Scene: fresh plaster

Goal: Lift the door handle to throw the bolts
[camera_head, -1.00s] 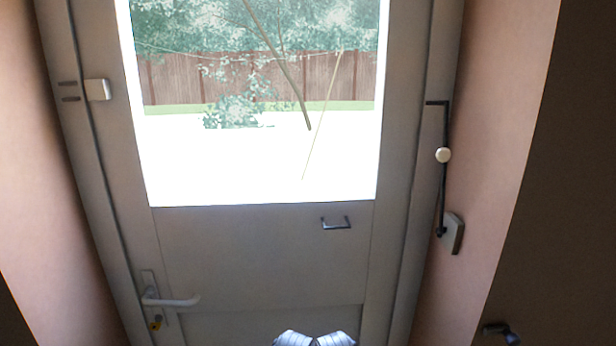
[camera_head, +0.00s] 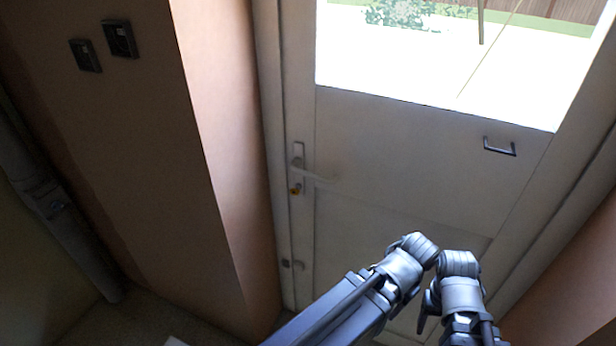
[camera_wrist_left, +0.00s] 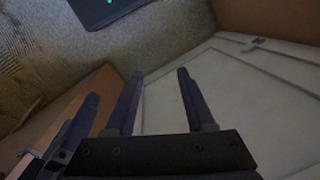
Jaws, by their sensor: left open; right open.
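The white door (camera_head: 400,160) is shut in its frame. Its pale lever handle (camera_head: 318,175) sits on a narrow plate near the door's left edge and points right, about level. A brass-coloured lock (camera_head: 295,189) is below it. My right gripper (camera_head: 432,312) is low in the head view, right of and below the handle, apart from it; it is partly hidden but open. My left gripper (camera_wrist_left: 157,74) is open and empty in the left wrist view, over the floor and the door's lower panel. The handle does not show in that view.
A small dark pull handle (camera_head: 499,147) is on the door's right side, under the glass pane (camera_head: 440,60). A wall corner (camera_head: 220,150) juts out left of the door. Two switches (camera_head: 119,39) are on the brown wall; a grey pipe (camera_head: 60,210) runs at far left.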

